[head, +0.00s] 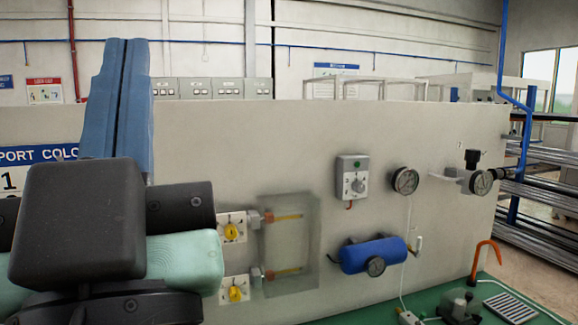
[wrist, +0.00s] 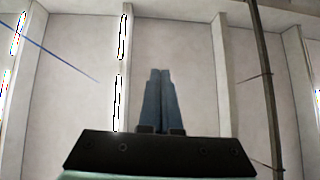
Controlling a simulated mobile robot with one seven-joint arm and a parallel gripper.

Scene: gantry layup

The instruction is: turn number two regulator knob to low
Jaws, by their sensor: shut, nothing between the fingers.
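Two yellow knobs on white dial plates are mounted on the pale panel in the head view, an upper knob (head: 231,231) and a lower knob (head: 235,293). A grey box with a round knob (head: 358,186) and a green spot is to their right. I cannot read the dial marks or tell which knob is number two. My gripper (head: 127,42) points upward at the left, its blue fingers together and empty, apart from the knobs. The wrist view shows the shut fingers (wrist: 160,72) against a bare wall. No knob shows there.
The panel (head: 290,130) carries a clear-covered recess (head: 290,240), a gauge (head: 405,180), a blue cylinder (head: 372,254) and a valve with gauge (head: 481,182). A green bench (head: 505,285) holds an orange hook (head: 487,250). The panel's upper middle is clear.

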